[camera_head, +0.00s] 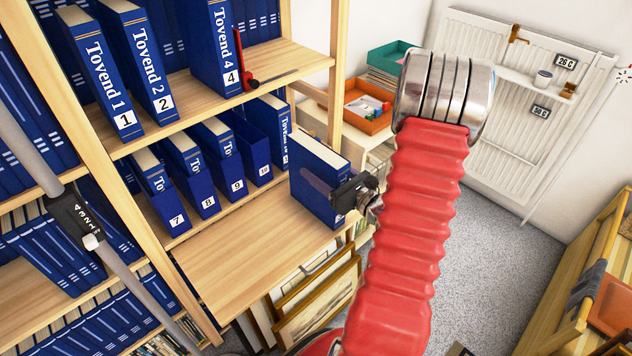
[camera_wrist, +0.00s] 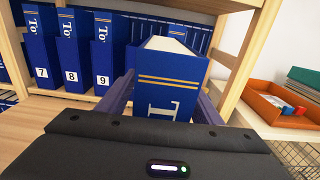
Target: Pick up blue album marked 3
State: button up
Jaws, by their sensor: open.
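A blue album (camera_head: 318,168) stands upright on the wooden board, its spine facing my gripper. In the wrist view the album (camera_wrist: 168,72) shows two gold bands and part of white lettering. Its number is hidden behind the gripper body, so I cannot tell whether it is 3. My gripper (camera_head: 330,191) is open, with one finger on each side of this album. Both fingers show in the wrist view, left and right of the spine. On the upper shelf stand albums 1 (camera_head: 97,75), 2 (camera_head: 145,65) and 4 (camera_head: 213,45), with a gap between 2 and 4.
Albums 7 (camera_head: 160,192), 8 (camera_head: 192,175), 9 (camera_head: 224,160) and others stand behind on the lower shelf. A red object (camera_head: 247,62) is beside album 4. A shelf post (camera_head: 338,70) and an orange tray (camera_head: 367,108) are nearby. The board's front left (camera_head: 230,265) is clear.

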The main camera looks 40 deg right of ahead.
jog(key=shift+c, duration=0.6)
grip_shut()
